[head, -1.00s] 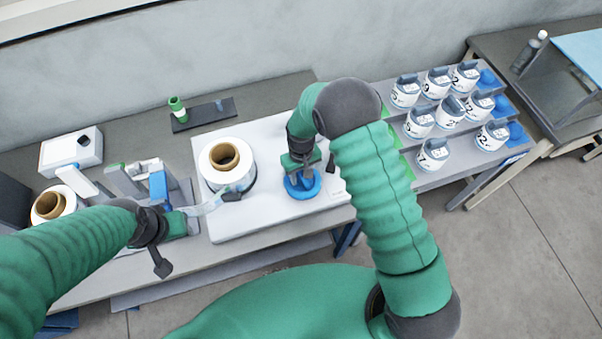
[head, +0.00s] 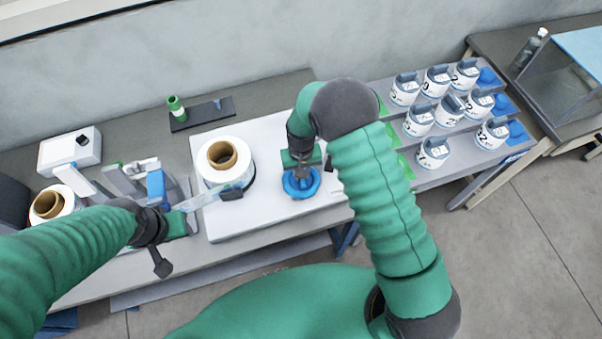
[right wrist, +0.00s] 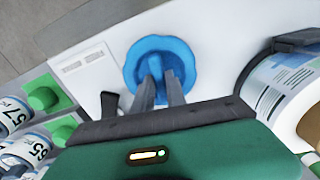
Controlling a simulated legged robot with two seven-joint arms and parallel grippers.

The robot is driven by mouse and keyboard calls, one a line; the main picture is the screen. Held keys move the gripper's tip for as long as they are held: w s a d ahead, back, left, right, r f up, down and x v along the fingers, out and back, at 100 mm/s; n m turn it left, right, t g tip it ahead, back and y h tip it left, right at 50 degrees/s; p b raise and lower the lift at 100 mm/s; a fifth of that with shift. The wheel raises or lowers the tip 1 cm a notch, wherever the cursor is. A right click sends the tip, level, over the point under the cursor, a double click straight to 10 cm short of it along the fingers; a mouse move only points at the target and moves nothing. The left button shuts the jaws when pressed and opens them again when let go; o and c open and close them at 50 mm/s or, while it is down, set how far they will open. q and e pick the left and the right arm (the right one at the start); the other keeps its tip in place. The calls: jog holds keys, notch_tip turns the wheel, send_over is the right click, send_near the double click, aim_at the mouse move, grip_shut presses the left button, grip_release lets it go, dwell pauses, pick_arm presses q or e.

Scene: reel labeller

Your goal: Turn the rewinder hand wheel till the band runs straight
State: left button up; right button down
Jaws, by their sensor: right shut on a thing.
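The blue hand wheel (head: 312,185) lies on the white rewinder plate (head: 225,229). In the right wrist view the wheel (right wrist: 133,68) shows a raised bar across its middle. My right gripper (right wrist: 159,92) is shut on that bar from above. The white reel (head: 206,178) with a brown core stands left of the wheel. A pale, translucent band (head: 207,199) runs from the labeller (head: 157,188) to the reel's near side and looks slanted from the head. My left gripper (head: 180,222) is by the labeller at the band's left end; its fingers are not clear.
Another reel (head: 70,203) and a white box (head: 70,150) are at the left. A dark tray (head: 203,115) with a green roll (head: 176,107) lies behind. A stepped rack (head: 455,155) of numbered reels stands right of the plate.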

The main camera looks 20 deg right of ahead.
jog(key=c, duration=1.4)
grip_release()
jog(key=shift+o, duration=0.2)
notch_tip(320, 180, up, 17)
jog(key=b, duration=0.3)
jog(key=shift+f, duration=0.15)
jog(key=s+d+f+t+b, duration=0.1)
jog(key=s+d+f+b, duration=0.1)
jog(key=s, duration=0.5)
jog(key=s+d+f+n+t+b, duration=0.1)
jog(key=s+d+f+b, duration=0.2)
jog(key=s+f, duration=0.2)
jog(key=s, duration=0.3)
jog(key=shift+s+d+t, duration=0.2)
jog(key=shift+t, duration=0.1)
